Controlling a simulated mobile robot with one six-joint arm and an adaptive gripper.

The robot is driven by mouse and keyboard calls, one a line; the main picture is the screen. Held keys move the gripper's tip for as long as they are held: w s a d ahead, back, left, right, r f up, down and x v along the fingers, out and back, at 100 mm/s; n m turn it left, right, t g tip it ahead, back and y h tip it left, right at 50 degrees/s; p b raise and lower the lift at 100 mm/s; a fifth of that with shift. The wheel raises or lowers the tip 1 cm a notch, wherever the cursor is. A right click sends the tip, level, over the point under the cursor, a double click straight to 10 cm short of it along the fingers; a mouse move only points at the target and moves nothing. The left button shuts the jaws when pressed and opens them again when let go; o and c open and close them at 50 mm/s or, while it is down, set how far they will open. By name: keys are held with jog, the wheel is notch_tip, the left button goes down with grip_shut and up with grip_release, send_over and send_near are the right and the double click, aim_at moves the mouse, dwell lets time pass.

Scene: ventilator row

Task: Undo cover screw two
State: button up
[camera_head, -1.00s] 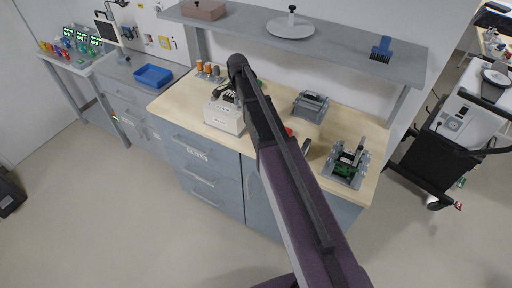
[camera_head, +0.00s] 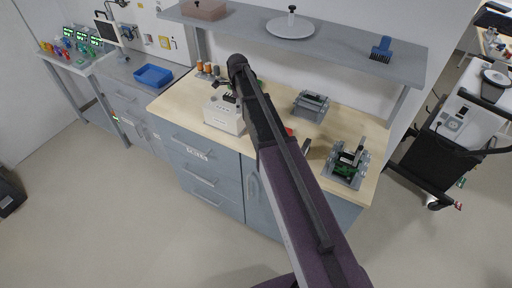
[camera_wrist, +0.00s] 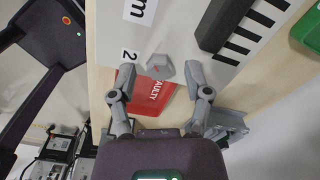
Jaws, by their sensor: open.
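The white unit (camera_head: 223,116) stands on the wooden bench below my arm. In the wrist view its white cover (camera_wrist: 180,38) carries a printed "2", and a grey faceted knob, cover screw two (camera_wrist: 160,67), sits beside that number. My gripper (camera_wrist: 159,80) is open, with one fingertip on each side of the knob in the picture. Gaps show between the knob and both fingers, and contact is not visible. A red tag reading "FAULTY" (camera_wrist: 152,98) lies beyond the cover edge, between the fingers. In the head view my arm hides part of the unit and most of the gripper.
On the bench are a grey fixture (camera_head: 311,106), a holder with a green board (camera_head: 347,164) and orange-topped items (camera_head: 208,68). A shelf (camera_head: 330,44) overhangs the bench's back.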

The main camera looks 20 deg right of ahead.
jog(key=shift+m, duration=0.7)
jog(key=shift+r+p, duration=0.6)
notch_tip(320, 180, up, 13)
jog(key=p, duration=1.3)
jog(key=s+f+n+b, duration=0.6)
jog(key=s+n, duration=0.5)
jog(key=s, duration=0.1)
jog(key=s+f+n+b, duration=0.7)
jog(key=s+n, duration=0.4)
jog(key=s, duration=0.1)
jog(key=shift+s, duration=0.15)
jog(key=shift+s+n, duration=0.9)
jog(key=shift+s, duration=0.1)
